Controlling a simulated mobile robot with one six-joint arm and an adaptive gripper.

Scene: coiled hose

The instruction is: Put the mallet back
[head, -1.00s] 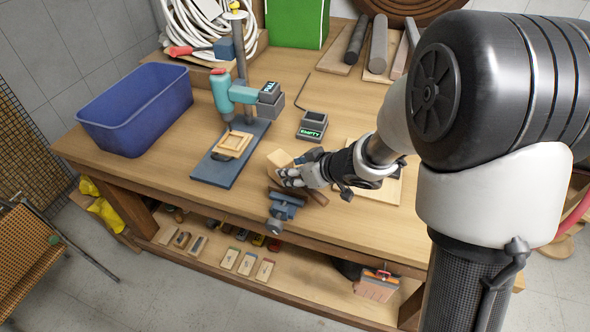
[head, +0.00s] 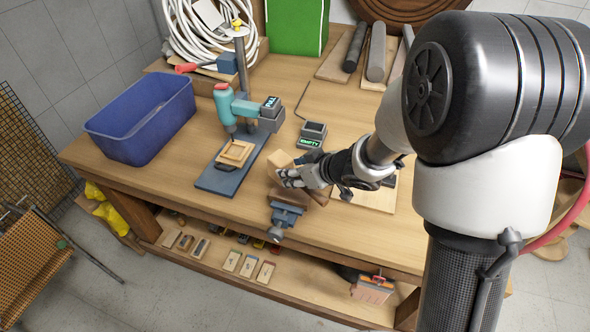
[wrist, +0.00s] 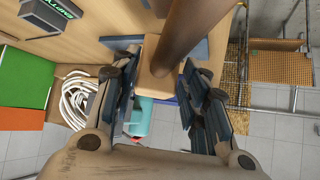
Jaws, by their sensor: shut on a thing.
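The mallet has a pale wooden head (head: 281,160) and a brown round handle, which shows large in the wrist view (wrist: 186,30). My gripper (head: 286,177) is shut on the mallet, just above and behind the blue-grey vise (head: 287,212) at the bench's front edge. In the wrist view the two fingers of my gripper (wrist: 158,72) stand on either side of the pale wooden head. In the head view my fingers hide part of the mallet. I cannot tell whether the mallet touches the bench.
A drill stand (head: 245,108) with a wooden frame (head: 235,153) on its base stands left of my gripper. A blue bin (head: 140,125) is further left. A charger marked EMPTY (head: 311,135) lies behind. A pale board (head: 375,200) lies right, under my arm.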

